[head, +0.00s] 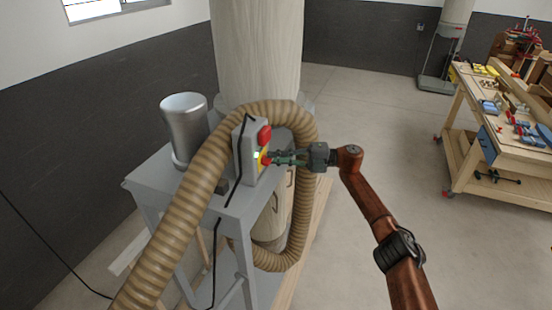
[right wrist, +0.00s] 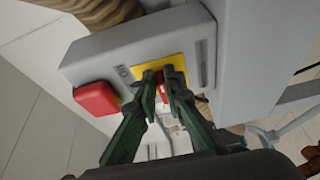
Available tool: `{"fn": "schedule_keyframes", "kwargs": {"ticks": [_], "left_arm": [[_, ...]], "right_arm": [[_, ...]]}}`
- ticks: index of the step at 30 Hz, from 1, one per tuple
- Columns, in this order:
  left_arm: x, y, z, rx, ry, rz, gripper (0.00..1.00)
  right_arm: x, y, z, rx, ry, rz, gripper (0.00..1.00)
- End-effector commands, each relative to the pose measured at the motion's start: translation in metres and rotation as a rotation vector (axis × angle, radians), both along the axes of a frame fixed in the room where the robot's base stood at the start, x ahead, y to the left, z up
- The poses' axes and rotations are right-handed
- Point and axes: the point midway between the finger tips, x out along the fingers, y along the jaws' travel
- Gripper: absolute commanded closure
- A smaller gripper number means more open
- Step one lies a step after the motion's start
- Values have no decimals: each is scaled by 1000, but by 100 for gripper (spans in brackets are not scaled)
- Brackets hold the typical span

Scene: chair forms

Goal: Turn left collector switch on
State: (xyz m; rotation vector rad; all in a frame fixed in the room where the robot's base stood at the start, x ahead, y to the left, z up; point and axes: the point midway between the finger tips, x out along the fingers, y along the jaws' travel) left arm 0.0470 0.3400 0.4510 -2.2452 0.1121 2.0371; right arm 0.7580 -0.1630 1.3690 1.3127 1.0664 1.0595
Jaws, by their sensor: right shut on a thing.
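The collector's grey switch box (head: 245,150) stands upright on the grey metal stand, beside the ribbed hose. It carries a red paddle (head: 264,135) and a yellow plate (head: 261,160) with a red switch. In the right wrist view the box (right wrist: 140,45) fills the upper middle, with the red paddle (right wrist: 97,98) at left and the yellow plate (right wrist: 162,72) in the centre. My right gripper (head: 272,158) reaches in from the right. Its green fingertips (right wrist: 162,82) are at the yellow plate, shut on the red switch (right wrist: 163,90), which they partly hide. My left gripper is not in view.
A ribbed tan hose (head: 188,205) arches around the switch box. A silver motor (head: 185,130) and the pale collector bag (head: 255,50) stand behind. A black cord (head: 232,195) hangs in front. A workbench (head: 500,140) with tools is at right. The floor between is clear.

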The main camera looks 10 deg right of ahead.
Motion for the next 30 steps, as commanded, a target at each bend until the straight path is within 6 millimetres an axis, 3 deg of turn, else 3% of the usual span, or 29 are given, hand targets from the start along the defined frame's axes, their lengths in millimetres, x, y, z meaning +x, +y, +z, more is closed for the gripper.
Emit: {"fn": "schedule_keyframes", "kwargs": {"ticks": [1, 2, 9, 19, 23, 30], "left_arm": [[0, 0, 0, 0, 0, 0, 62], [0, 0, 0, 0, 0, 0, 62], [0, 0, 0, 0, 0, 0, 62], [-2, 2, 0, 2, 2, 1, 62], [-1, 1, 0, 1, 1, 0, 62], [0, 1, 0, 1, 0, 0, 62]], "right_arm": [[0, 0, -1, -1, 2, 0, 100], [0, 0, -1, -1, 2, 0, 89], [0, 0, -1, -1, 1, 0, 73], [-1, -4, -1, -1, 0, -1, 73], [-3, -21, -1, -1, 1, -3, 73], [-13, -70, -1, -2, 1, -4, 73]]}}
